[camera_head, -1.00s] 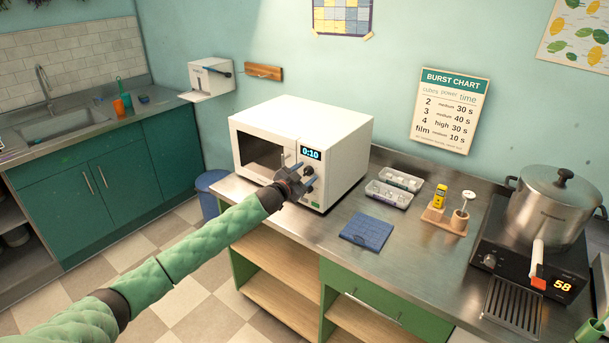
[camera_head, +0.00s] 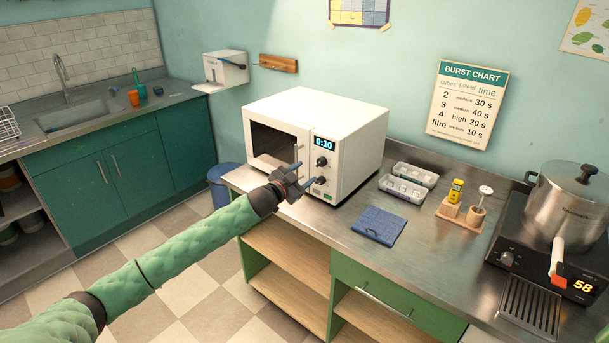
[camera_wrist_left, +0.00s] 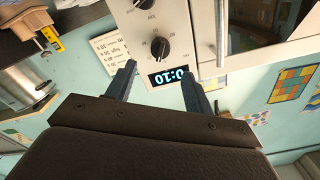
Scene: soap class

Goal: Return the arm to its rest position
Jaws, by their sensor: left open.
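My left arm, in a green padded sleeve, reaches in from the lower left in the head view. Its gripper (camera_head: 294,182) is open and empty, in front of the white microwave (camera_head: 318,108). The microwave's display (camera_head: 324,143) reads 0:10, with two dark knobs below it. In the left wrist view the two fingers (camera_wrist_left: 157,85) stand apart, with nothing between them but the display (camera_wrist_left: 170,77) and a knob (camera_wrist_left: 160,47) beyond. I cannot tell the exact gap to the microwave front. My right gripper is not in view.
A blue folded cloth (camera_head: 379,225), ice trays (camera_head: 408,184) and a wooden holder (camera_head: 460,213) lie on the steel counter. A pot (camera_head: 562,208) stands on a hot plate reading 58 at the right. A blue bin (camera_head: 222,183) stands left of the counter. The floor at left is clear.

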